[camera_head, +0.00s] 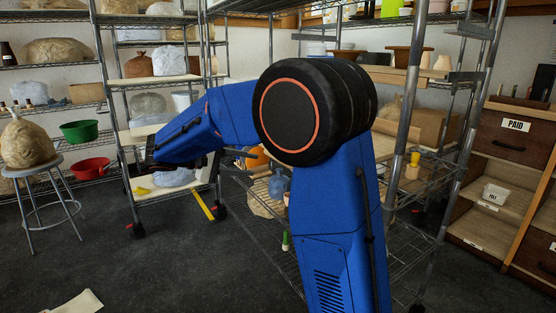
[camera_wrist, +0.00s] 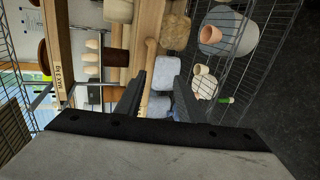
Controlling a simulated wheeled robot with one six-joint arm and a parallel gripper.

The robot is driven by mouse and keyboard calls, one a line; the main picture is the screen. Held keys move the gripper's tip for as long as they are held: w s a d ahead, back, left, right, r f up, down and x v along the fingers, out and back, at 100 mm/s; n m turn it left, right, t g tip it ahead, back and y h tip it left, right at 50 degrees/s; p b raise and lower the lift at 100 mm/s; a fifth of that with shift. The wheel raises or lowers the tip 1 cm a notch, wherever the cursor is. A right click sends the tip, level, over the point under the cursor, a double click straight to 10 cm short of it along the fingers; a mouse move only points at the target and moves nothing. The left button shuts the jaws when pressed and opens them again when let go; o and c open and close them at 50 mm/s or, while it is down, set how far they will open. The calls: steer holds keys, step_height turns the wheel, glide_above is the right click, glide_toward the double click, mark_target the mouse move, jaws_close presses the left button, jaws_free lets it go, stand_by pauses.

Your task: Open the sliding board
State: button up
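A pale wooden board (camera_wrist: 57,45) with a "MAX 3 kg" label runs along the left of the wrist view, which is turned on its side. It may be the sliding board, but I cannot be sure. A wooden board (camera_head: 392,74) also juts from the metal rack in the head view; I cannot tell if it is the same one. My gripper (camera_wrist: 157,82) shows two dark fingers apart, with nothing seen held between them. The labelled board lies left of the fingers, apart from them. In the head view my arm reaches left and the fingers are not clear.
Metal racks with bags, pots and bowls stand around me. A stool (camera_head: 48,190) with a bag is at the left. A wooden cabinet (camera_head: 507,150) with a "PAID" drawer is at the right. A paper (camera_head: 82,303) lies on the dark floor, which is mostly clear at front left.

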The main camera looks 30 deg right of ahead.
steer(key=w+a+h, duration=0.2)
steer(key=w, duration=0.2)
steer(key=d+f, duration=0.1)
steer(key=d, duration=0.4)
steer(key=d+f, duration=0.1)
steer(key=d, duration=0.5)
steer(key=d+f, duration=0.1)
steer(key=d, duration=0.4)
steer(key=shift+w+d, duration=0.3)
steer(key=shift+w, duration=0.1)
jaws_close()
